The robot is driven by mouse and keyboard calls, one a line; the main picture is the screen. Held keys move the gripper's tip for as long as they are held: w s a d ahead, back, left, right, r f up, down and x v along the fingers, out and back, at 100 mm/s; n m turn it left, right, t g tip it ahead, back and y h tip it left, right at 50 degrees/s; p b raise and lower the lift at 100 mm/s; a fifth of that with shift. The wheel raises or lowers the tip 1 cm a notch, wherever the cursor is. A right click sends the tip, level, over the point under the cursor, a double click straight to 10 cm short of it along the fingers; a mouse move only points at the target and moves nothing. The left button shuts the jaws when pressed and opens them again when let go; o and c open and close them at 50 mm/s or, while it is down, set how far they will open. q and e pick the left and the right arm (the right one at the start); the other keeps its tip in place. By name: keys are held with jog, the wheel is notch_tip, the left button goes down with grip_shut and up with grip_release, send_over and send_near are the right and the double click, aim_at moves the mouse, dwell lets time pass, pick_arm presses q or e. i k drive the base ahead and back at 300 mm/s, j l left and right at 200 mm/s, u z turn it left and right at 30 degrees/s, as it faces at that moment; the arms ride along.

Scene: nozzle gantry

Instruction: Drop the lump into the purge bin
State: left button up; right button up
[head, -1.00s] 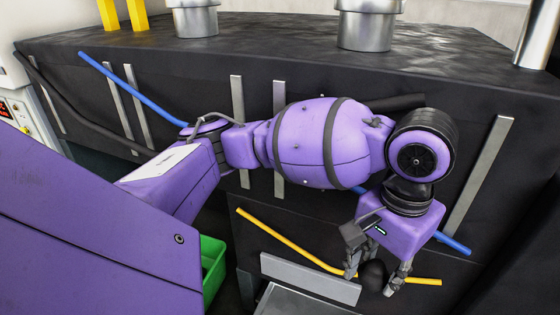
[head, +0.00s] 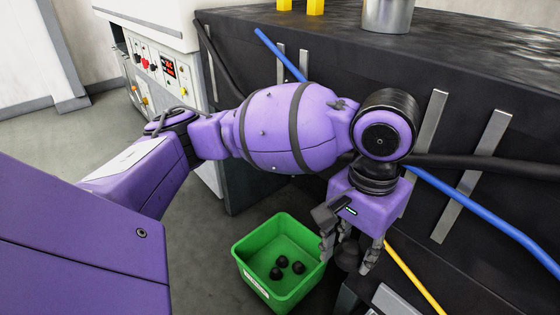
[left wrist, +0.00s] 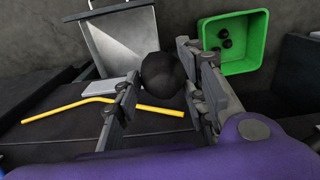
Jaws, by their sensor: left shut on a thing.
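A dark, round lump (left wrist: 163,75) sits between the fingers of my left gripper (left wrist: 160,92) in the left wrist view. In the head view the left gripper (head: 350,250) points down, shut on the lump (head: 348,257), just right of the green purge bin (head: 243,255). The bin stands on the floor with several black lumps (head: 279,267) inside. The bin also shows at the upper right of the left wrist view (left wrist: 263,45), beside the gripper and apart from the held lump. My right gripper is not in view.
A black machine body (head: 480,90) with a blue hose (head: 490,225) and a yellow rod (head: 415,277) stands to the right. A control panel (head: 160,70) is at the upper left. Grey floor (head: 205,250) left of the bin is clear.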

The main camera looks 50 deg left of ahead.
aim_at(293, 252)
jog(key=j, duration=0.45)
jog(key=i+j, duration=0.1)
jog(key=j, duration=0.3)
jog(key=i+j, duration=0.15)
jog(key=i, duration=0.35)
